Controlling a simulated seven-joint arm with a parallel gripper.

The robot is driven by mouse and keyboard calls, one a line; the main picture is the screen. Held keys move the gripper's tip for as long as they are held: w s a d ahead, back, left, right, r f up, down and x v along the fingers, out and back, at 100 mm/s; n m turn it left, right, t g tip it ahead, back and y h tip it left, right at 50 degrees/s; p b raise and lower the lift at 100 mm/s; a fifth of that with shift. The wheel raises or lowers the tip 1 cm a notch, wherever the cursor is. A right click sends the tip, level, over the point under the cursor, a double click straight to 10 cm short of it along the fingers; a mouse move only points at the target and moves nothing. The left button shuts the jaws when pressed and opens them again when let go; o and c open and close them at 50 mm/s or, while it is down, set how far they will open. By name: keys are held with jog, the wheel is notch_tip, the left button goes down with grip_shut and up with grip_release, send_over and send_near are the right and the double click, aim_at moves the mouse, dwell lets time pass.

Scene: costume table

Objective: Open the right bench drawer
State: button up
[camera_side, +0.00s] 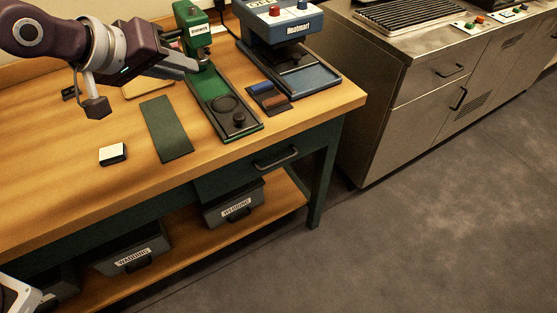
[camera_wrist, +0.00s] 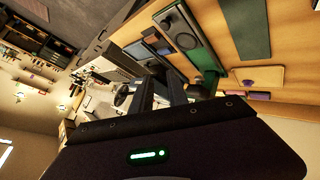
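The right bench drawer (camera_side: 235,180) is a dark green front under the wooden bench top, near its right end, with a dark bar handle (camera_side: 276,159). Its front looks flush with the bench frame. My gripper (camera_side: 190,62) is above the back of the bench, by the green press (camera_side: 190,27), well up and left of the handle and not touching it. In the wrist view my gripper (camera_wrist: 161,88) shows two dark fingers with a gap between them and nothing held. I cannot make out the drawer in the wrist view.
A blue press (camera_side: 285,30), a dark green mat (camera_side: 166,128) and a white block (camera_side: 113,154) are on the bench. Grey bins (camera_side: 232,206) stand on the lower shelf. A steel cabinet (camera_side: 380,125) stands to the right. The floor (camera_side: 420,215) before the drawer is clear.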

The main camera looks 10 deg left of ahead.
jog(key=w+d+f+n+t+h, duration=0.1)
jog(key=w+d+f+n+h, duration=0.2)
jog(key=w+d+f, duration=0.5)
jog(key=n, duration=0.2)
send_over(275, 165)
jog(key=s+a, duration=0.1)
jog(key=s, duration=0.2)
notch_tip(275, 165, down, 8)
jog(key=f+n+t, duration=0.1)
jog(key=f+n, duration=0.2)
jog(key=f, duration=0.2)
jog(key=s+f+n+t, duration=0.1)
jog(key=f+n, duration=0.2)
jog(key=f, duration=0.3)
jog(key=a+f+n+t, duration=0.1)
jog(key=f+n, duration=0.2)
jog(key=f, duration=0.2)
jog(key=shift+s+f+n+h, duration=0.2)
jog(key=shift+f+n+h, duration=0.1)
jog(key=shift+h, duration=0.1)
jog(key=shift+t, duration=0.3)
jog(key=x, duration=0.7)
jog(key=shift+f, duration=0.1)
jog(key=shift+c, duration=0.4)
grip_shut()
jog(key=shift+a, duration=0.1)
